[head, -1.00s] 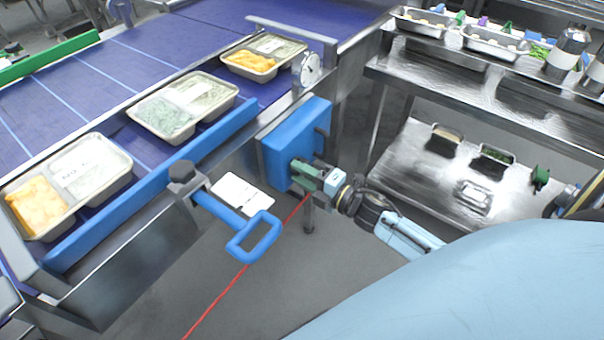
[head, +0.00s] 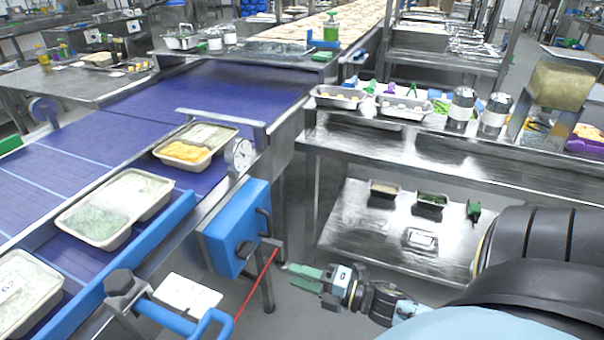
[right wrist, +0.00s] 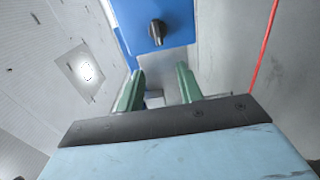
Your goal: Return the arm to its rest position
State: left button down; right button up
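My right gripper (head: 307,277) shows in the head view with green fingers, low in front of the conveyor's side and to the right of a blue box (head: 236,228). In the right wrist view the two green fingers (right wrist: 160,88) are spread apart with nothing between them. The blue box, with a dark knob, shows ahead of the fingertips in the right wrist view (right wrist: 170,22). The gripper appears apart from the box. Part of my right arm (head: 385,305) shows behind the gripper. My left gripper is not in view.
The blue conveyor (head: 60,195) carries several two-part trays, one with orange food (head: 183,152). A blue handle (head: 205,325) sticks out at its front. A steel table (head: 420,155) with a lower shelf (head: 370,235) stands at right. A red cable (head: 255,285) hangs near the gripper.

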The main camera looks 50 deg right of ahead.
dwell(0.5)
jog(key=s+d+f+m+g+h, duration=0.1)
jog(key=s+f+m+g+h, duration=0.2)
jog(key=f, duration=0.5)
jog(key=s+d+f+m+g+h, duration=0.1)
jog(key=s+f+m, duration=0.1)
jog(key=f+m, duration=0.4)
jog(key=s+d+f+m+g+h, duration=0.1)
jog(key=s+f+m+g+h, duration=0.15)
jog(key=f, duration=0.65)
jog(key=s+a+f+m+g, duration=0.2)
jog(key=s+f+m+g, duration=0.2)
jog(key=s+f, duration=0.3)
jog(key=s+a+f+m+g+h, duration=0.1)
jog(key=s+f+m+g, duration=0.3)
jog(key=s, duration=1.2)
notch_tip(320, 180, down, 4)
jog(key=shift+a+f+g, duration=0.15)
jog(key=shift+a+g, duration=0.4)
jog(key=shift+a, duration=0.1)
jog(key=shift+h, duration=0.25)
jog(key=shift+c, duration=0.3)
